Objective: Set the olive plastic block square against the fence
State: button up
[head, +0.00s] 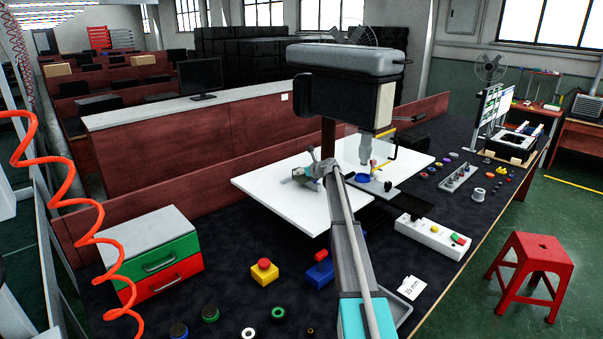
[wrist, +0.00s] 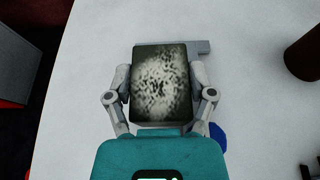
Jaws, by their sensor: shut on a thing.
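The olive plastic block (wrist: 158,60) fills the middle of the wrist view, dark olive at its edges with a pale speckled patch on its face. My gripper (wrist: 160,85) is shut on it, one finger along each side. A grey bar (wrist: 202,47), possibly the fence, shows just beyond the block's far right corner. I cannot tell whether block and bar touch. In the head view my gripper (head: 305,174) is low over the white table (head: 270,190). My arm and gripper largely hide the block there.
A drill press (head: 350,95) stands over the white table, its brown column (wrist: 304,58) right of the block in the wrist view. A blue round thing (wrist: 217,136) lies near my right finger. A green-and-red drawer box (head: 160,260) stands at left. White table surface is clear left of the block.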

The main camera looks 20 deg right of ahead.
jog(key=shift+f+b, duration=0.5)
jog(key=shift+f, duration=0.1)
jog(key=o, duration=1.1)
jog(key=shift+o, duration=0.2)
jog(key=shift+r, duration=0.2)
jog(key=shift+r+p, duration=0.45)
jog(key=shift+p, duration=0.15)
jog(key=shift+s+r, duration=0.25)
jog(key=p+v, duration=0.4)
jog(key=v, duration=0.7)
jog(key=shift+s+d+p, duration=0.2)
jog(key=shift+p, duration=0.1)
